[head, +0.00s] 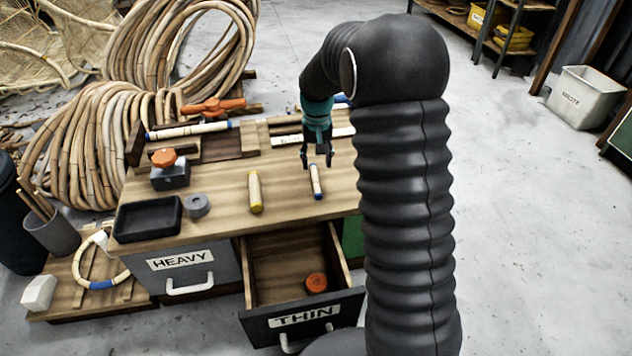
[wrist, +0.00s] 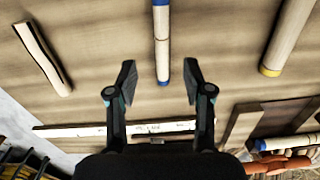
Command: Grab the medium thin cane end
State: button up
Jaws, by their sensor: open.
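A thin pale cane piece with blue ends (head: 316,181) lies on the wooden bench (head: 225,200). In the wrist view this cane (wrist: 162,45) runs down from the top edge, and its blue near end points into the gap between my fingers. My gripper (head: 318,160) is open above the bench, at the cane's far end in the head view. In the wrist view my gripper (wrist: 159,84) has one finger on each side of the cane's line, with nothing held. A thicker cane piece with yellow ends (head: 255,191) lies to the left.
The drawer labelled THIN (head: 300,316) is open, with an orange round object (head: 316,283) inside. A black tray (head: 148,218), a grey tape ring (head: 197,205) and an orange-knobbed block (head: 170,172) stand at the left. Wooden blocks and longer canes lie behind.

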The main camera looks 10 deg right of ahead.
aim_at(316, 179)
jog(key=shift+a+f+b, duration=0.15)
jog(key=shift+f+b, duration=0.15)
jog(key=shift+f, duration=3.05)
jog(key=c, duration=1)
